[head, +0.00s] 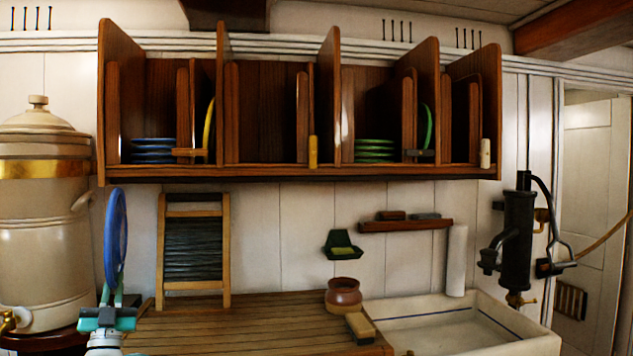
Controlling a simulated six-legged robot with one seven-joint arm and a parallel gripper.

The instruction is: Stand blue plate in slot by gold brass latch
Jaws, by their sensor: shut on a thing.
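My gripper (110,312) is at the lower left, shut on the blue plate (116,238). It holds the plate on edge, nearly edge-on to the view, in front of the wall and below the rack. The wooden rack (300,173) hangs on the wall above. The gold brass latch (313,152) stands upright at the rack's front edge, right of centre. The narrow slot beside it, between a low divider (302,118) and a tall one (330,95), shows no plate. The plate is well left of and below this slot.
Stacked blue plates (152,151) and green plates (375,151) lie in the rack. A brown latch (190,153) crosses a slot with a yellow plate (209,130); a dark latch (420,154) crosses one with a green plate. A large urn (40,230) stands left, close to the held plate.

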